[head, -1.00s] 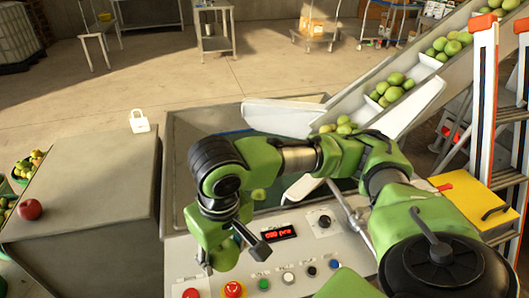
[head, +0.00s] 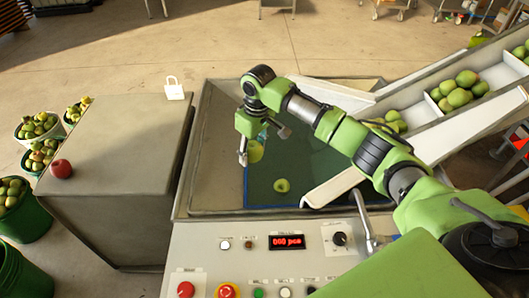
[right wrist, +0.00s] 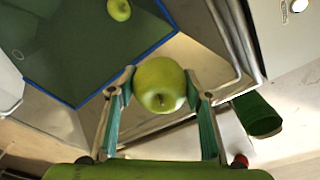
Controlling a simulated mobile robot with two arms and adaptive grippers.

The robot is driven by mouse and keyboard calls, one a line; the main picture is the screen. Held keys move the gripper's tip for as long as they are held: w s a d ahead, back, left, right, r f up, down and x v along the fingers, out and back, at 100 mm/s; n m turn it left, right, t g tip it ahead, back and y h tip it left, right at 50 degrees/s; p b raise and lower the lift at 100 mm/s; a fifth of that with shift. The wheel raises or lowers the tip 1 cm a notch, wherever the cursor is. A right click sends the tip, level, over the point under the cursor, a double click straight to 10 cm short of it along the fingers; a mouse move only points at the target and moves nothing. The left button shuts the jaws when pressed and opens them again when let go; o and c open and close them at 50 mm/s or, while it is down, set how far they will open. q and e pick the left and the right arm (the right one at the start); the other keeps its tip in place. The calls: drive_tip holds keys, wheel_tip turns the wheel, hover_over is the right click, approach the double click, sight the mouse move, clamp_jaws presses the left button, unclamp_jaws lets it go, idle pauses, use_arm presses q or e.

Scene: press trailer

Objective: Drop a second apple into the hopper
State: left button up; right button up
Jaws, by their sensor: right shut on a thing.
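My right gripper (head: 247,150) is shut on a yellow-green apple (head: 255,151) and holds it over the left part of the hopper (head: 222,125). In the right wrist view the held apple (right wrist: 160,84) sits between the two fingers (right wrist: 158,100). Another green apple (head: 281,185) lies on the dark green hopper floor with the blue edge; it also shows in the right wrist view (right wrist: 119,10). A red apple (head: 61,169) sits at the left edge of the grey table. My left gripper is not in view.
The control panel (head: 270,262) with a red display and buttons lies in front of the hopper. A conveyor (head: 440,95) carrying green fruit rises to the right. A white padlock-shaped object (head: 174,88) stands on the grey table (head: 120,150). Fruit buckets (head: 38,128) stand at the left.

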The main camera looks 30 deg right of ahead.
use_arm(q)
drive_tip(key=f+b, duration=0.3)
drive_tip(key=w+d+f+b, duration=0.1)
drive_tip(key=b, duration=0.1)
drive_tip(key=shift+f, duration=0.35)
use_arm(e)
drive_tip(key=d+f+n, duration=0.1)
drive_tip(key=d+f, duration=0.3)
drive_tip(key=f, duration=0.7)
drive_tip(key=shift+w+d+f+n, duration=0.3)
drive_tip(key=shift+w+d+f, duration=0.05)
drive_tip(key=shift+w+f, duration=0.1)
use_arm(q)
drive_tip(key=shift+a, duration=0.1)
use_arm(e)
drive_tip(key=shift+r, duration=0.15)
